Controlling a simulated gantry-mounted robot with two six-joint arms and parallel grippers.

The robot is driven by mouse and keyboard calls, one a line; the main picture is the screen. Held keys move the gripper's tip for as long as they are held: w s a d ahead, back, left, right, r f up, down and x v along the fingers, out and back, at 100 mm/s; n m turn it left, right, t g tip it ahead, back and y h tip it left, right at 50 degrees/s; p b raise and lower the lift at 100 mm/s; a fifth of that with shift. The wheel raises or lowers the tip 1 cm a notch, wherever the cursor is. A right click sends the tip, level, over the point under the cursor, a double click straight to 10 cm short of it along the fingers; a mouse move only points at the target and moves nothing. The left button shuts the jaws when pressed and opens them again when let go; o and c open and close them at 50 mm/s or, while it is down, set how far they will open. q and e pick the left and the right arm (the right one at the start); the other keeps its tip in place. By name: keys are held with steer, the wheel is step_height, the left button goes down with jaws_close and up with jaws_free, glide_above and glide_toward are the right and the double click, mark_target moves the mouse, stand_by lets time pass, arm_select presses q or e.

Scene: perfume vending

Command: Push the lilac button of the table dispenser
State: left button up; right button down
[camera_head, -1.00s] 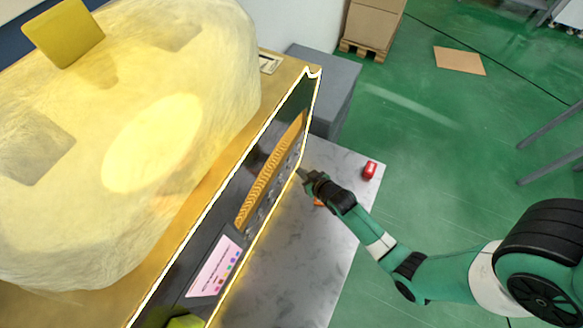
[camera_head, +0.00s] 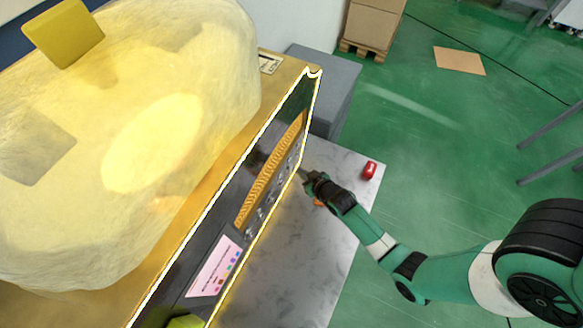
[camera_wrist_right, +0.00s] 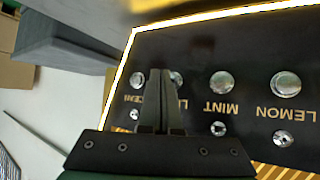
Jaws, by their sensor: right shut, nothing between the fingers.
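The dispenser's dark front panel (camera_head: 215,228) runs diagonally across the head view, with a row of round metal fittings along it. In the right wrist view, the panel (camera_wrist_right: 250,55) carries two rows of round silver fittings with gold labels between them. The labels are upside down; LEMON and MINT are readable. A label starting "LI" is partly hidden by my fingers, and a silver button (camera_wrist_right: 177,78) above it is partly covered by them. My right gripper (camera_wrist_right: 160,72) is shut and empty, its tips at the panel beside that button. Contact cannot be told. It also shows at the panel in the head view (camera_head: 301,172).
A grey marble-like table (camera_head: 300,255) lies in front of the panel, with a small red object (camera_head: 369,170) at its right edge. A large translucent yellow mass (camera_head: 150,130) fills the left. Grey blocks (camera_head: 335,85) and cardboard boxes (camera_head: 373,22) stand behind.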

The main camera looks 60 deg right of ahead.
steer(key=shift+w, duration=0.1)
stand_by(0.5)
steer(key=shift+w, duration=0.3)
steer(key=shift+w, duration=0.45)
stand_by(0.7)
steer(key=shift+s, duration=0.15)
steer(key=shift+s+p, duration=0.3)
steer(key=shift+s, duration=0.35)
